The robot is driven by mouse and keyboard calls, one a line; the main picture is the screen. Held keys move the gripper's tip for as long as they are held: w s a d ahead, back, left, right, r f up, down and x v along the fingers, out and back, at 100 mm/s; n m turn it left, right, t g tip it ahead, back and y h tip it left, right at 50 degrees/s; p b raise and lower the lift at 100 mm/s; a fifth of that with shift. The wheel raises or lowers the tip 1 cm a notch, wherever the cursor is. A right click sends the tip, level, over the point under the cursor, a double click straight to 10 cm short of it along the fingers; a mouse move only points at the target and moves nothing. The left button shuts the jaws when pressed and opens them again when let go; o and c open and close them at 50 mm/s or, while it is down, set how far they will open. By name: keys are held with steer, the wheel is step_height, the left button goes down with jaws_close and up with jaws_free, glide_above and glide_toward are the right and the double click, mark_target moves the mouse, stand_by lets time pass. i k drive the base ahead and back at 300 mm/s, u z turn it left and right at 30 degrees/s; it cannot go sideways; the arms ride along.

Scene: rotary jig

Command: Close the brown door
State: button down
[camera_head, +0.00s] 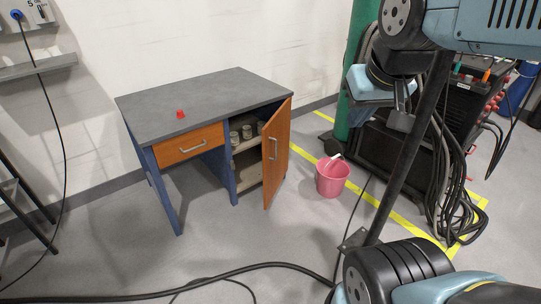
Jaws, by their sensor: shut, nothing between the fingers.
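The brown door (279,160) is on the right side of a desk (205,95) with a grey top and blue legs. It stands open, hinged at the desk's right, with its free edge swung out toward me. Its metal handle (273,148) is near that free edge. Shelves with several small jars (247,132) show behind it. My gripper (400,121) is at the upper right, shut and empty, pointing down. In the picture it is well to the right of the door and apart from it.
A pink bucket (332,178) stands on the floor right of the door. A brown drawer (188,146) is at the desk's left, and a small red object (180,114) lies on top. A dark machine with cables (450,170) is at right. The floor before the desk has a cable.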

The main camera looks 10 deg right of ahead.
mark_target(276, 134)
steer(key=z, duration=0.05)
steer(key=i, duration=1)
steer(key=z, duration=2.1)
steer(key=k, duration=0.95)
steer(key=u, duration=0.5)
